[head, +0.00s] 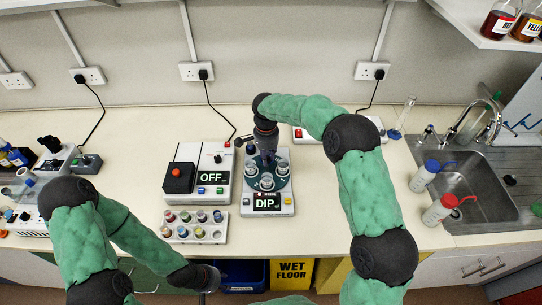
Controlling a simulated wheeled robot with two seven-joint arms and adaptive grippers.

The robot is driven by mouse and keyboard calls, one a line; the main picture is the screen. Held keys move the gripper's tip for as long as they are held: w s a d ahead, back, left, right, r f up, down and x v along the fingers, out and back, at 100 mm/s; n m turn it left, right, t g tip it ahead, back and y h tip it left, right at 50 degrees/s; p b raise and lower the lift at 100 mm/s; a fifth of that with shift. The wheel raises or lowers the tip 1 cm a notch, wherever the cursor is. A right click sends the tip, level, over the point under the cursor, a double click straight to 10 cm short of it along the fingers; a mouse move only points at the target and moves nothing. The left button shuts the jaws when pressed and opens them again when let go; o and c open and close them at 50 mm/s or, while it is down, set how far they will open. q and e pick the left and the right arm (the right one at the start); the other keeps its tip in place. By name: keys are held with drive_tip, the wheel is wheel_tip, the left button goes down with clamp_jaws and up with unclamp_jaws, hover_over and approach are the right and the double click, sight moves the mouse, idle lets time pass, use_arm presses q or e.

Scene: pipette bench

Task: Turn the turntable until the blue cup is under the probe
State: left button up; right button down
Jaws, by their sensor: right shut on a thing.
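The turntable (281,184) is a dark green disc with several pale cups around it, set on a white unit whose display (267,202) reads "DIP". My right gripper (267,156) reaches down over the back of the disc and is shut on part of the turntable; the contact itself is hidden. A small blue spot (250,148) shows just left of the gripper; I cannot tell whether it is the blue cup. The probe is not clearly visible behind my gripper. My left gripper (214,279) is low at the bench's front edge, away from the turntable; its jaws are unclear.
A white unit (212,178) reading "OFF" with a red button stands left of the turntable. A rack (195,236) of several small pots lies in front of it. A sink (465,185) and two wash bottles are at the right.

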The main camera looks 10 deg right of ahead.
idle(0.4)
drive_tip(key=c, duration=1.2)
unclamp_jaws()
drive_tip(key=shift+c, duration=0.2)
drive_tip(key=shift+r, duration=0.1)
wheel_tip(320, 180, up, 12)
drive_tip(key=shift+f, duration=0.2)
